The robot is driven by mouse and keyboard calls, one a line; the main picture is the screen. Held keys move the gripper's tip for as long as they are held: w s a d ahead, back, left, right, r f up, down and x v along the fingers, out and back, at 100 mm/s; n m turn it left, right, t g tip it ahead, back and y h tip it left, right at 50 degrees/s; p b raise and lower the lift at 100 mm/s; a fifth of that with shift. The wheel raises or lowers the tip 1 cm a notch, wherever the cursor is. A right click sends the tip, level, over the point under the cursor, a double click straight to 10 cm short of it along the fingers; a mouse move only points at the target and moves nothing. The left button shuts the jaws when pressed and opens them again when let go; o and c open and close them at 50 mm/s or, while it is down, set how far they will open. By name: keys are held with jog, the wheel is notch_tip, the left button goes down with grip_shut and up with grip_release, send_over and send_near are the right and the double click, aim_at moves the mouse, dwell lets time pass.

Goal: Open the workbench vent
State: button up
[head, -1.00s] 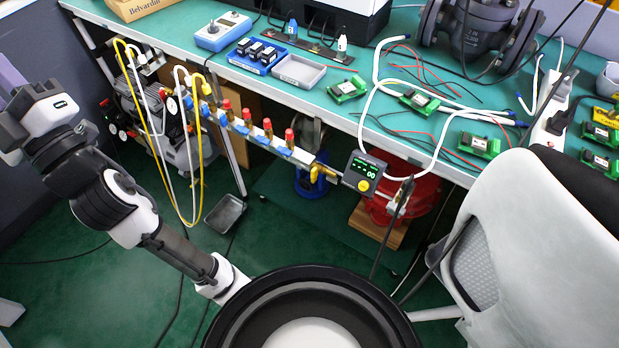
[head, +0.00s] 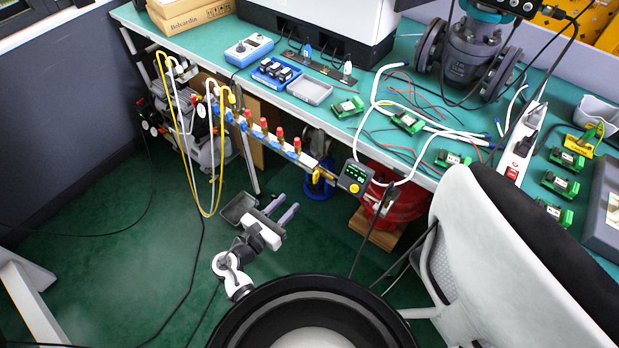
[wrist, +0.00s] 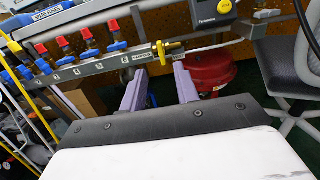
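A yellow-handled valve (head: 325,176) sits at the right end of the manifold rail under the bench's front edge, left of a small dark display unit (head: 354,178). My gripper (head: 290,202) is open and empty, low in front of the bench and apart from the rail. In the wrist view its two purple-grey fingers (wrist: 160,70) point toward the rail below the yellow handle.
Several red-capped valves with blue fittings (head: 264,127) line the rail to the left. Yellow and white hoses (head: 188,150) hang at its left end. A chair (head: 480,250) blocks the right. A red round object (wrist: 208,72) is under the bench.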

aim_at(314, 175)
jog(key=p+x, duration=0.2)
jog(key=x, duration=0.9)
grip_shut()
